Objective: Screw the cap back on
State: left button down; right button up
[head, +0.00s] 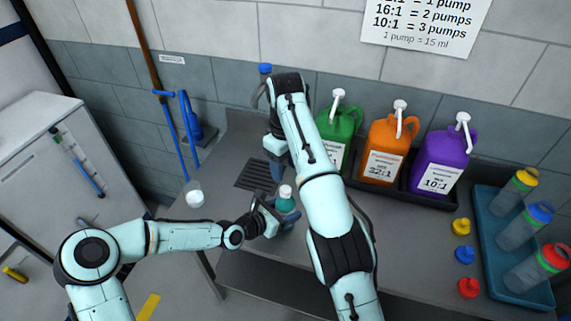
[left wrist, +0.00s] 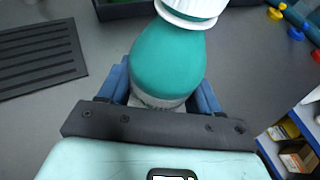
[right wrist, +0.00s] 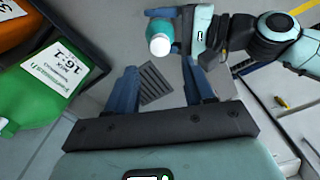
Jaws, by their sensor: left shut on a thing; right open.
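A teal bottle (head: 287,206) stands upright or nearly so above the grey counter, with a white cap (head: 285,191) on its top. In the left wrist view the bottle (left wrist: 168,62) sits between the blue fingers, and the cap (left wrist: 192,10) is at its neck; I cannot tell how tight it is. My left gripper (head: 272,211) is shut on the bottle's body. My right gripper (head: 276,166) is open and empty, just behind the bottle, apart from it. In the right wrist view the cap (right wrist: 160,45) shows beyond the open fingers.
Green (head: 338,125), orange (head: 385,145) and purple (head: 440,160) pump jugs stand along the wall. A blue tray (head: 485,210) with shaker bottles is at right, with loose yellow, blue and red caps (head: 468,288) beside it. A dark drain grate (head: 254,174) lies at left.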

aim_at(285, 189)
jog(key=shift+f, duration=0.15)
dwell(0.3)
jog(key=shift+f, duration=3.85)
grip_shut()
jog(key=m, duration=0.9)
jog(key=shift+m, duration=0.3)
jog(key=m, duration=0.8)
jog(key=shift+o, duration=0.7)
grip_release()
